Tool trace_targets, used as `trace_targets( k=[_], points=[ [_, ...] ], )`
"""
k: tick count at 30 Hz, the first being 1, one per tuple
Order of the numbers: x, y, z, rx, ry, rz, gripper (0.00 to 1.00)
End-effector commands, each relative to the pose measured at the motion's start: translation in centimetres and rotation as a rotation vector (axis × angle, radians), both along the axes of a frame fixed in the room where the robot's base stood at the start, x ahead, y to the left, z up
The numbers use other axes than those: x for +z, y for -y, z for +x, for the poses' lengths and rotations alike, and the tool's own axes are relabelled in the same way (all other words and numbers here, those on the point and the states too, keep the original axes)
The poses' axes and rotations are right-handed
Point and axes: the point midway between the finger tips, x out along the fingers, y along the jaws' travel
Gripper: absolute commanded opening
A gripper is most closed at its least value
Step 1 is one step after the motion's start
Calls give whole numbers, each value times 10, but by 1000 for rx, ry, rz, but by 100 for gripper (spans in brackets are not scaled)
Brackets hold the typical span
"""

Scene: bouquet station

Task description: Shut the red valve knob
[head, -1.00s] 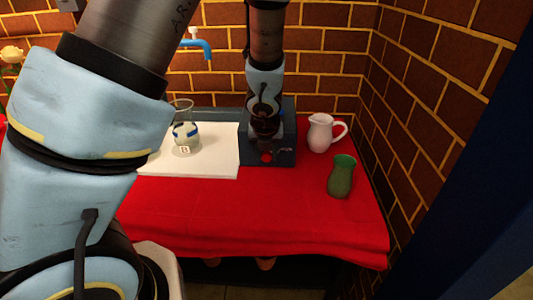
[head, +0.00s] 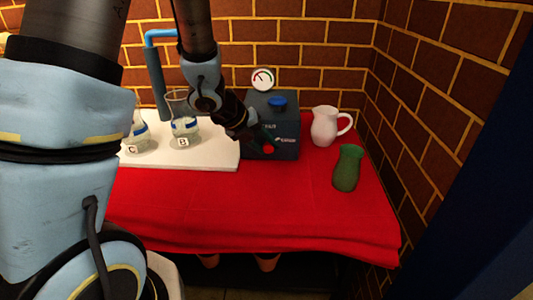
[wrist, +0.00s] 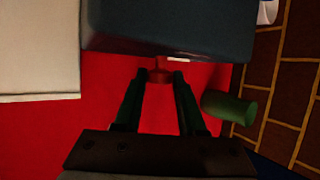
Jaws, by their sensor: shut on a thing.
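The red valve knob (head: 268,149) sits low on the front of a dark blue-grey box (head: 285,132). In the wrist view the knob (wrist: 159,74) is between my two fingertips, in front of the box's face (wrist: 170,30). My gripper (wrist: 162,76) is shut on the knob, with the fingers reaching toward the box. In the head view my gripper comes down from the upper left, and its dark wrist covers part of the box's left side. Marks that would show the knob's turn angle are too small to read.
A round gauge (head: 263,79) and a blue cap (head: 277,103) are on the box. A white pitcher (head: 325,127) and green vase (head: 347,170) stand to its right. Beakers B (head: 183,130) and C (head: 135,138) are on the white board (head: 205,157). The red cloth in front is clear.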

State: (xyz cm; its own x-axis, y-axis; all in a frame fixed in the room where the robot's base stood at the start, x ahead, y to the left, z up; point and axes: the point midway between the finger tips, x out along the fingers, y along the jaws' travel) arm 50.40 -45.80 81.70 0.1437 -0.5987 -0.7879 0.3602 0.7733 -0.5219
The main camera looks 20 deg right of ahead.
Motion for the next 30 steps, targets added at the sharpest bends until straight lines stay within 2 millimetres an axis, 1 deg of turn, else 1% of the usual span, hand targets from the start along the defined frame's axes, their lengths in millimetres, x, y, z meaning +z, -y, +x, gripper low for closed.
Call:
trace_targets(
  k=[1,21,30],
  points=[
    [-7,-3,2,6,-19,-42,0],
    [-20,-8,4,3,-284,-615,0],
    [-22,-8,4,1,-377,-812,0]
  ],
)
